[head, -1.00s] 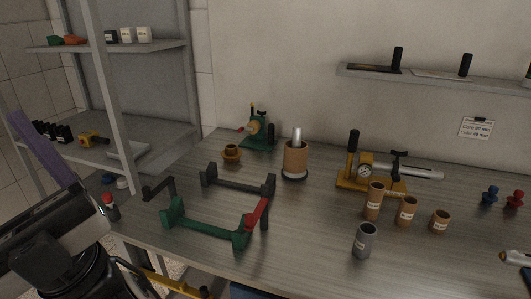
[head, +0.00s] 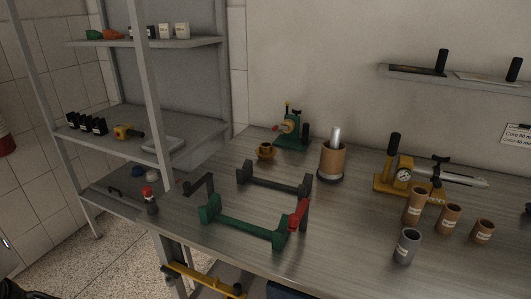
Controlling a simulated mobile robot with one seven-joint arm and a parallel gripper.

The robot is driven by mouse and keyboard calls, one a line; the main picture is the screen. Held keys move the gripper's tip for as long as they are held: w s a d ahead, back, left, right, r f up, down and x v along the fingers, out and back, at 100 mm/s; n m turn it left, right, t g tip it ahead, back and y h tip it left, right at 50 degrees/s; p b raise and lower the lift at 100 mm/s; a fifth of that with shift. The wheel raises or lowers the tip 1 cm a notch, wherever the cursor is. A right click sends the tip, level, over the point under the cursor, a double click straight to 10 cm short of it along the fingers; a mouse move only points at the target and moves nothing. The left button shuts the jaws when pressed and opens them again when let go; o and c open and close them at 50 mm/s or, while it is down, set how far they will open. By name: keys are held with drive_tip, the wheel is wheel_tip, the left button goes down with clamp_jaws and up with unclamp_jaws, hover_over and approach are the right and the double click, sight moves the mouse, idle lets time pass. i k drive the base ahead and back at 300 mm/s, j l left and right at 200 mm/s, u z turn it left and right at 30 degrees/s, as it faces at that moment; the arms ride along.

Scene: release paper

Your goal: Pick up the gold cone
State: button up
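A small gold-brown flared piece (head: 265,151) stands near the back left of the grey table, in front of the green device. It is the only thing in view that could be the gold cone; at this size I cannot tell its exact shape. Nothing touches it from my side. My gripper is not in view; only a dark bit, probably of my arm, shows at the bottom left corner.
A green device (head: 290,128) stands behind the gold piece. A dark grey stand (head: 273,182) and a green stand with a red handle (head: 245,226) lie in front. A brown cylinder (head: 332,160) and several cores stand to the right. Shelves (head: 185,140) are at left.

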sight(266, 152)
drive_tip(key=i+j, duration=0.15)
drive_tip(key=j, duration=0.15)
drive_tip(key=i+j, duration=0.1)
drive_tip(key=j, duration=0.2)
drive_tip(key=i+j, duration=0.15)
drive_tip(key=j, duration=0.2)
drive_tip(key=i, duration=0.95)
